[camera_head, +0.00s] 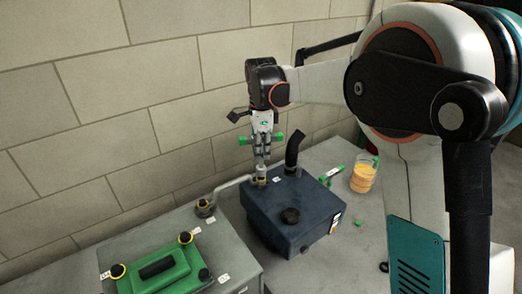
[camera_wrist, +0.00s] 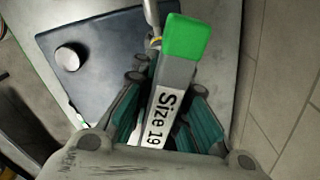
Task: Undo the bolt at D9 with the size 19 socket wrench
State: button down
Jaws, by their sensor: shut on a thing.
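My gripper (camera_head: 262,150) is shut on the size 19 socket wrench (camera_wrist: 176,82), a grey bar with a green end and a "Size 19" label in the wrist view. In the head view, its green handle ends stick out on both sides of my fingers. The wrench's lower end points down at a yellow-ringed fitting where the grey pipe (camera_head: 232,184) meets the left back corner of the dark blue box (camera_head: 284,217). I cannot tell whether the socket sits on a bolt there. The D9 label cannot be read.
Left of the box, a grey cabinet top holds a green cover (camera_head: 160,268) with several yellow-ringed bolts around it. A black bent pipe (camera_head: 294,150) rises beside the wrench. A glass of orange liquid (camera_head: 363,177) and small green parts stand to the right. A block wall is close behind.

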jog(key=shift+m, duration=0.6)
